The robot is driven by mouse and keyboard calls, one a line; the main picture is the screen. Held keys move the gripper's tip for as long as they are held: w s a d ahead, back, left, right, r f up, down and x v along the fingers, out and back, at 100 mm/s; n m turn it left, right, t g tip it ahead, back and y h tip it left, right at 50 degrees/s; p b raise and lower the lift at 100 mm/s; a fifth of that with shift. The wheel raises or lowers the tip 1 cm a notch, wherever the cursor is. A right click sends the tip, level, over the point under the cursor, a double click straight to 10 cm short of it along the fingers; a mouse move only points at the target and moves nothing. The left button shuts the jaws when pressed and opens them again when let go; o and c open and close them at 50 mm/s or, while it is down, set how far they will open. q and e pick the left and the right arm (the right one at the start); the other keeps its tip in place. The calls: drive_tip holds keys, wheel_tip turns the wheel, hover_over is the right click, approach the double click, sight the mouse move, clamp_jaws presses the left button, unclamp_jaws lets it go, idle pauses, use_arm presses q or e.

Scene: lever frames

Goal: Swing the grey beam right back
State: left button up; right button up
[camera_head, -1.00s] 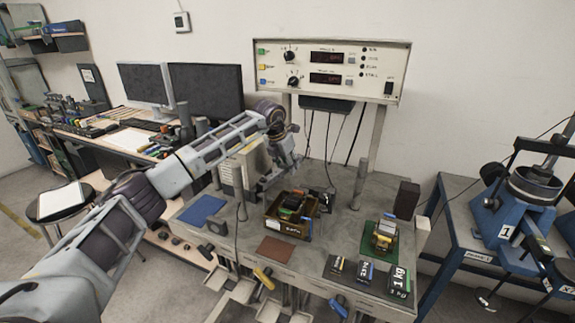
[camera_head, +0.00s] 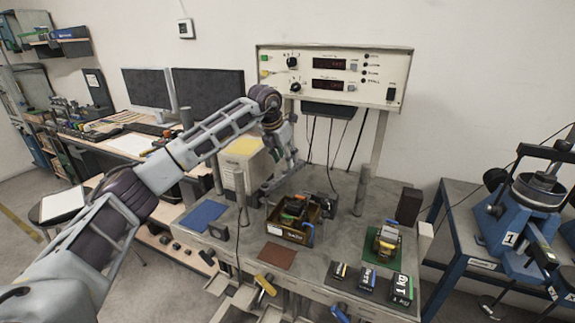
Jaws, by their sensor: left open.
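My left gripper (camera_head: 291,157) points down over the back of the bench, its arm coming in from the left; it is open. A grey bar (camera_head: 277,181), which looks like the grey beam, lies just below the fingers, slanting up to the right behind the brown box. I cannot tell whether the fingers touch it or where its pivot is. An upright grey post (camera_head: 240,190) stands at its left. My right gripper is not in view.
A brown box (camera_head: 290,236) with small items stands in front of the bar. Another post (camera_head: 361,190) stands right. Black weights (camera_head: 401,290) line the front edge. A control console (camera_head: 335,75) overhangs the back.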

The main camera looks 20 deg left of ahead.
sight(281, 177)
use_arm(q)
drive_tip(key=v, duration=0.5)
drive_tip(key=shift+r, duration=0.15)
idle(0.5)
